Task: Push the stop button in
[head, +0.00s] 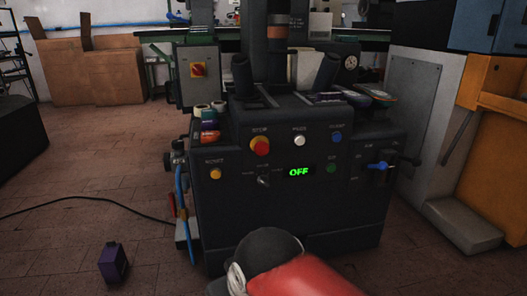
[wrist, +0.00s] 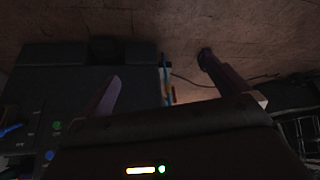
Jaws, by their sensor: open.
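The stop button (head: 260,146) is a red cap on a yellow ring, under the label STOP at the upper left of the dark machine's (head: 340,212) front panel. In the head view nothing covers it, and my gripper is not seen there; only my red and black arm shows at the bottom. In the wrist view my gripper (wrist: 160,66) has its two fingers wide apart with nothing between them. That view shows the machine upside down at the left, with the stop button out of sight. Nothing shows my gripper touching the panel.
A white button (head: 299,141), a blue button (head: 337,136), a green button (head: 331,168), an orange button (head: 215,174) and a selector knob (head: 263,181) share the panel. The display (head: 299,172) reads OFF. A blue lever (head: 379,166) sticks out at right.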

